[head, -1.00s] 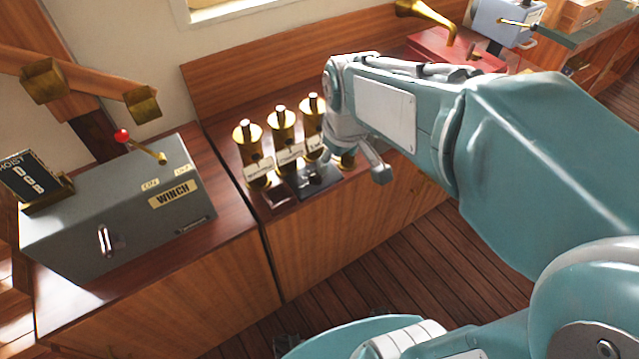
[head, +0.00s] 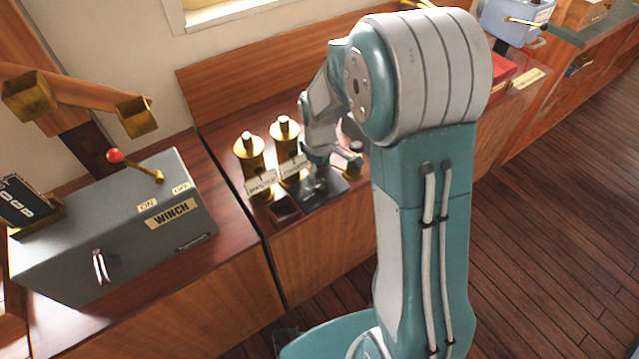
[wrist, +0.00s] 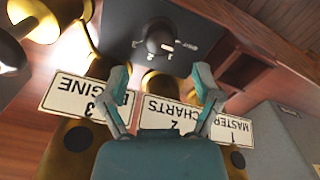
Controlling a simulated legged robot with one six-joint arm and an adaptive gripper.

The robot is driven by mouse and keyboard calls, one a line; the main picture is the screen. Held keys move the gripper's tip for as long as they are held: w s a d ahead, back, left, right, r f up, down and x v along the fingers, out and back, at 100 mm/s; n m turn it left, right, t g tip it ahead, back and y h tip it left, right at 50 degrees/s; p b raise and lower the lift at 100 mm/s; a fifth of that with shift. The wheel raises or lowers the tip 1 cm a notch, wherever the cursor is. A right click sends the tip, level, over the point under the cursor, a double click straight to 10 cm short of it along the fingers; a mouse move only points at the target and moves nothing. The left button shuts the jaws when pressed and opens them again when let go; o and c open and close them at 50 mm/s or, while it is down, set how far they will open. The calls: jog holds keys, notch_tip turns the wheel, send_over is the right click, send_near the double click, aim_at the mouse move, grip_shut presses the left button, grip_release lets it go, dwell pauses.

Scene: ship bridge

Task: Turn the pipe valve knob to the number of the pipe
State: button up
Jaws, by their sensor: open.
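The valve knob (wrist: 160,42) is a small dark knob on a black panel (wrist: 115,25) with small white markings; the number it points to is too small to read surely. The panel also shows in the head view (head: 345,187). Brass pipes (head: 249,152) stand behind it. In the wrist view their labels appear upside down: "3 ENGINE" (wrist: 88,97), "2 CHARTS" (wrist: 168,116) and "1 MASTER" (wrist: 232,129). My gripper (wrist: 163,85) is open and empty, its fingers pointing toward the knob, apart from it. In the head view my arm hides the third pipe.
A grey winch box (head: 120,225) with a red-tipped lever (head: 135,165) stands on the left counter. A small dark recess (head: 284,207) lies left of the panel. A red box (head: 502,72) and a light blue device (head: 508,20) are farther right. The wooden floor is clear.

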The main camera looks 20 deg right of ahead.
aim_at(319, 184)
notch_tip(319, 184, down, 5)
jog(key=shift+f, duration=0.2)
grip_shut()
